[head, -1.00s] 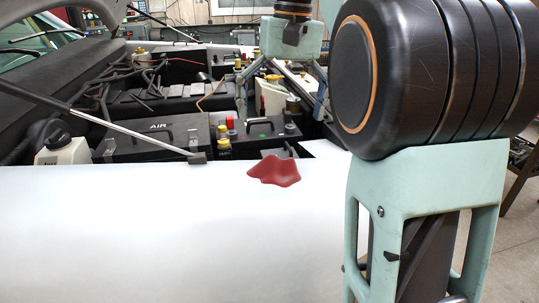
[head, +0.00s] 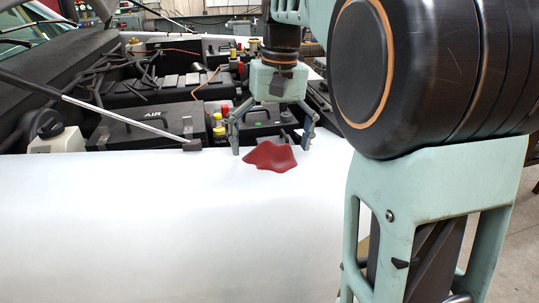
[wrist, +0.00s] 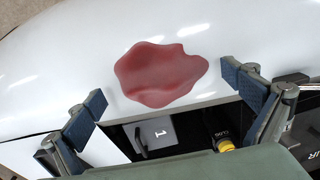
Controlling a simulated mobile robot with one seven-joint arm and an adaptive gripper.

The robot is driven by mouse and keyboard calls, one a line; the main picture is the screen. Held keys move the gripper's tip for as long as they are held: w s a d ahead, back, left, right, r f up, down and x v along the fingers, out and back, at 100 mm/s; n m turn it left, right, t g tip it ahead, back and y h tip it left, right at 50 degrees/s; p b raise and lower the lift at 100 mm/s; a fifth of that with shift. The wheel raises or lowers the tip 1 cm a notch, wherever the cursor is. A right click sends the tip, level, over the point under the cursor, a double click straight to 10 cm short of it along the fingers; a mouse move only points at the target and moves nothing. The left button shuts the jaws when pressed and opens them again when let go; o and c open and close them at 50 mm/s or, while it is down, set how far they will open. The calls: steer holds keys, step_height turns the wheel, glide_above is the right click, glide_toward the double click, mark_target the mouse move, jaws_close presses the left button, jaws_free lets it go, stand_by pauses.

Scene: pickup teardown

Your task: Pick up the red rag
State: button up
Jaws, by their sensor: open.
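The red rag (head: 271,156) lies crumpled on the white fender (head: 160,220), close to the edge of the engine bay. It also shows whole in the wrist view (wrist: 160,75). My gripper (head: 271,148) is open and empty, with its two fingers spread wide and pointing down. In the head view the fingers appear on either side of the rag and just behind it. In the wrist view my gripper (wrist: 168,88) has one finger to the lower left of the rag and one to its right, both apart from it.
The engine bay behind the fender holds a black box marked AIR (head: 150,128) and yellow-capped parts (head: 218,131). A hood strut (head: 110,112) crosses at the left and ends at a bracket (head: 192,145). The fender in front of the rag is clear.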

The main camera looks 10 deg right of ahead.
mark_target(271, 143)
steer(key=shift+s, duration=0.1)
steer(key=c, duration=1.7)
step_height(271, 143, up, 3)
steer(key=shift+r, duration=0.1)
steer(key=w+d+r+p, duration=0.1)
steer(key=w+d+r, duration=0.1)
steer(key=d+r, duration=0.1)
steer(key=w+d+r+p, duration=0.2)
steer(key=w+d+r, duration=0.1)
steer(key=d, duration=0.1)
steer(key=w+d+r+p, duration=0.2)
steer(key=w+d+r, duration=0.1)
steer(key=d+r, duration=0.1)
steer(key=shift+d, duration=0.35)
